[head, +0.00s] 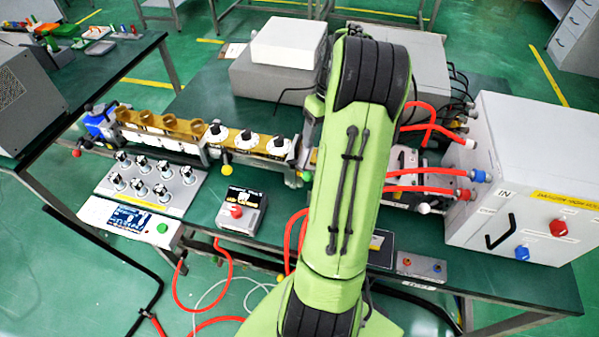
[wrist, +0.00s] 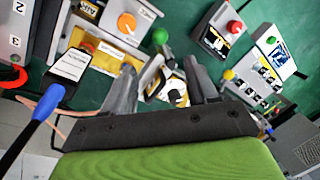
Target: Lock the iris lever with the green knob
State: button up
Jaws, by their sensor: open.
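A small green ball knob (wrist: 160,36) shows in the wrist view, just beyond my fingertips and roughly between them. The lever under it is hard to make out. My arm hides the gripper in the head view.
A waveguide row with white-topped tuners (head: 248,140) runs along the table. A yellow ball (head: 225,170) hangs below it. A red-button box (head: 241,210) stands in front. A grey cabinet (head: 530,180) with red hoses is at right.

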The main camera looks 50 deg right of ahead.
aim_at(309, 172)
jog(key=f, duration=0.4)
jog(key=a+f+b, duration=0.1)
jog(key=f, duration=0.4)
jog(key=w+a+f+b, duration=0.1)
jog(key=f, duration=0.3)
jog(key=shift+a+f, duration=0.15)
jog(key=shift+a, duration=0.05)
jog(key=shift+c, duration=0.4)
grip_shut()
